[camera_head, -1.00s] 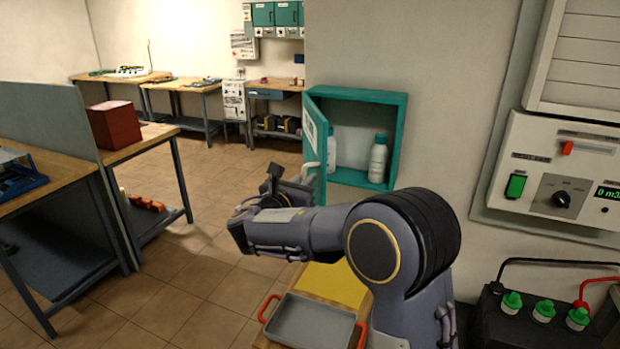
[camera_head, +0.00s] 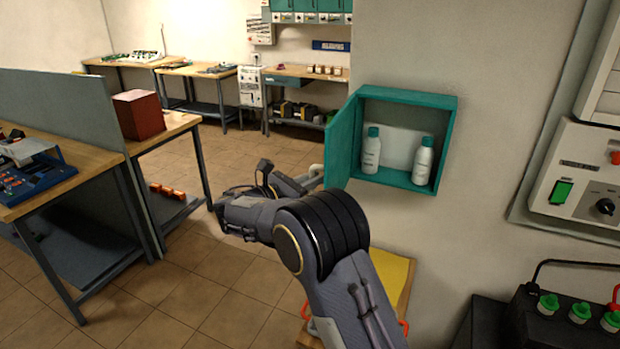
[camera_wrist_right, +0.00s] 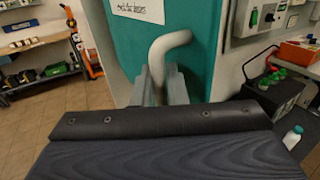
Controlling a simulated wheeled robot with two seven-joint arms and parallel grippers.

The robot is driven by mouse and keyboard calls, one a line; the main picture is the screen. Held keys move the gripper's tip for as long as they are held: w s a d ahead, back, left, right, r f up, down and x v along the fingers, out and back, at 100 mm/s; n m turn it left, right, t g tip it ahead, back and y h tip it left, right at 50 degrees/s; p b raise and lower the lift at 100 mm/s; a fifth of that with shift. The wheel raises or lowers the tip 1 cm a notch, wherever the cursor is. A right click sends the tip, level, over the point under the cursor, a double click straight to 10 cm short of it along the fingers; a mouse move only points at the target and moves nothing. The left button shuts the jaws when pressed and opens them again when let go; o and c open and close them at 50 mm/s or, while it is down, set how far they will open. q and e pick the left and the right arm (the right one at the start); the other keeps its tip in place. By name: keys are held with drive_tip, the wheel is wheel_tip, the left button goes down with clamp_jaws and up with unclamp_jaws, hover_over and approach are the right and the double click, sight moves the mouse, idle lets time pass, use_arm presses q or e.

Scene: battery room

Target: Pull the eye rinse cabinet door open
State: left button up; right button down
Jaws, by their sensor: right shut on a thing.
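The eye rinse cabinet (camera_head: 449,140) is a teal box on the wall in the head view. Its door (camera_head: 344,140) stands open on the left side, swung out from the wall. Two white bottles with teal caps, a left bottle (camera_head: 371,155) and a right bottle (camera_head: 423,162), stand inside. My right gripper (camera_head: 312,178) is at the outer face of the door. In the right wrist view the gripper (camera_wrist_right: 158,88) is shut on the pale bent door handle (camera_wrist_right: 166,48), with a finger on each side. My left gripper is not in view.
A bench with a yellow top (camera_head: 393,275) stands below the cabinet, partly hidden by my right arm. A black battery unit (camera_head: 540,318) with green caps is at the lower right. A red box (camera_head: 139,115) sits on the left bench. Tiled floor lies open left of the arm.

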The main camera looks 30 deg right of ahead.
drive_tip(key=shift+d, duration=0.15)
drive_tip(key=c, duration=1.8)
unclamp_jaws()
drive_tip(key=shift+c, duration=0.2)
drive_tip(key=shift+d, duration=0.1)
drive_tip(key=b+v, duration=0.2)
drive_tip(key=v, duration=0.5)
drive_tip(key=shift+a, duration=0.4)
drive_tip(key=shift+f, duration=0.1)
